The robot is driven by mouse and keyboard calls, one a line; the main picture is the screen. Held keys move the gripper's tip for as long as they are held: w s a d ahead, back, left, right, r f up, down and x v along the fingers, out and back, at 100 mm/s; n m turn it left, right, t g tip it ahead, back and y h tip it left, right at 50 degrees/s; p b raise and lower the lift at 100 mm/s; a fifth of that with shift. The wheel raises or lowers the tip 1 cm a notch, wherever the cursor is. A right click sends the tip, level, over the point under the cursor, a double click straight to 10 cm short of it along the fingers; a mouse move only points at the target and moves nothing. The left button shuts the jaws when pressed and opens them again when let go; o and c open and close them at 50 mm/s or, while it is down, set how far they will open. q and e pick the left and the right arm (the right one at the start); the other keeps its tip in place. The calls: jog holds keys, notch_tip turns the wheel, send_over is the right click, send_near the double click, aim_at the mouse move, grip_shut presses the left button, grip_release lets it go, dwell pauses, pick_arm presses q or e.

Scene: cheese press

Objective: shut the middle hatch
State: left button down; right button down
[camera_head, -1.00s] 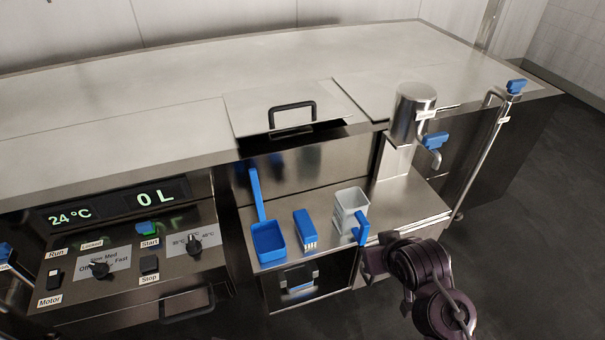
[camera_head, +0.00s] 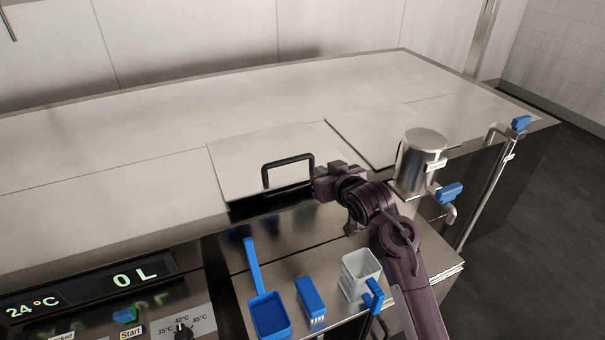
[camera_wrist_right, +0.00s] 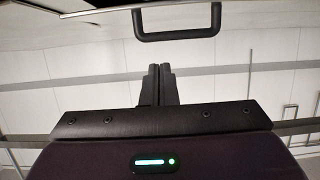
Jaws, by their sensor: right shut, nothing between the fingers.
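The middle hatch (camera_head: 240,160) is a flat steel lid in the worktop. Its front edge stands a little above the front rim, with a dark gap beneath. A black bar handle (camera_head: 288,160) sits near its front edge. My right gripper (camera_head: 322,184) is just right of the handle, at the hatch's front right corner. Its fingers are shut and empty. In the right wrist view the closed fingers (camera_wrist_right: 159,75) point toward the handle (camera_wrist_right: 178,36), which appears above them, apart in the picture. Contact with the hatch cannot be told. My left gripper is out of view.
A steel cylinder (camera_head: 422,160) with a blue-handled tap (camera_head: 450,193) stands right of my arm. A blue scoop (camera_head: 268,313), a blue brush (camera_head: 310,298) and a white jug (camera_head: 360,272) stand on the lower shelf. The worktop behind the hatch is clear.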

jog(key=p+x, duration=0.1)
jog(key=x, duration=0.8)
jog(key=shift+p, duration=0.3)
notch_tip(320, 180, down, 3)
jog(key=shift+s+r+p, duration=0.15)
jog(key=shift+s+p, duration=0.05)
jog(key=shift+p, duration=0.25)
jog(key=shift+s+f, duration=0.1)
jog(key=shift+f, duration=0.6)
